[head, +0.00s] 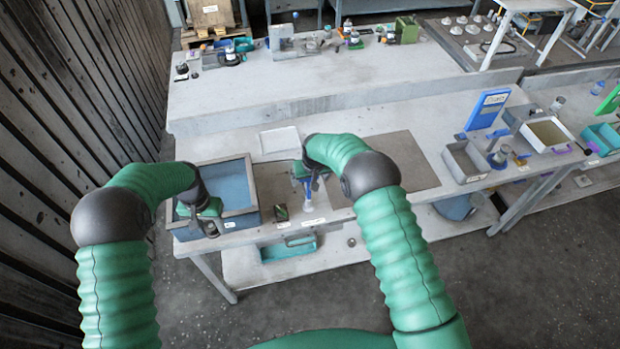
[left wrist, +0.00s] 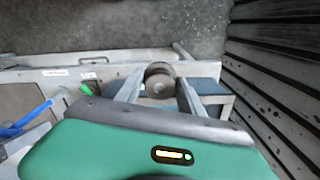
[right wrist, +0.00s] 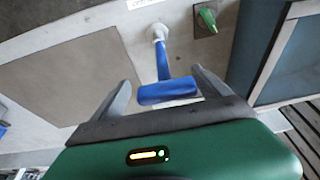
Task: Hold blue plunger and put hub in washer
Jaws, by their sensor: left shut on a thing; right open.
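My left gripper (head: 207,225) is shut on a round grey metal hub (left wrist: 158,84), which shows between its fingers in the left wrist view. The gripper is over the front part of the washer, a grey-rimmed box (head: 252,185) with a blue inside, at the left end of the bench. The blue plunger (right wrist: 165,92) stands upright on the bench with a T-shaped handle and a pale foot. My right gripper (right wrist: 162,98) is open above it, with the handle between or just beyond its fingers; no contact is clear. The plunger's foot shows in the head view (head: 308,205).
A small dark block with a green piece (head: 281,211) stands between washer and plunger. A brown mat (head: 405,160) covers the bench to the right. A white tray (head: 280,139) lies behind. A grey bin (head: 465,161) and blue sign (head: 487,109) are further right.

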